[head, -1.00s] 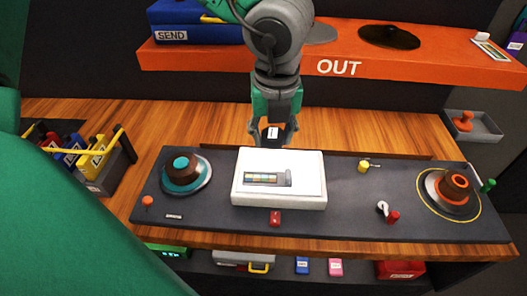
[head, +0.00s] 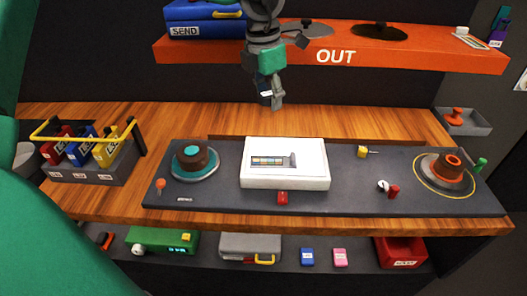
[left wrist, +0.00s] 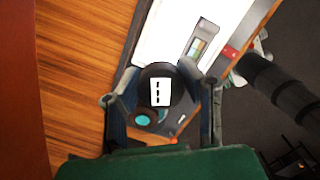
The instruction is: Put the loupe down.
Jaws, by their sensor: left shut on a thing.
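My left gripper (head: 272,97) hangs in the air above the back edge of the wooden bench, behind the white box (head: 285,178). It is shut on the loupe, a dark round piece with a white label. In the left wrist view the loupe (left wrist: 160,76) sits between the two fingers of my left gripper (left wrist: 162,108). In the head view the loupe (head: 265,94) is mostly hidden by the fingers, with only a little of its label showing. My right gripper is not in either view.
The orange OUT shelf (head: 430,58) runs behind, with dark discs (head: 378,33) on it. A dark panel (head: 345,200) carries the trackball (head: 195,160), small knobs and an orange-topped dial (head: 447,172). Bare wood lies behind the panel.

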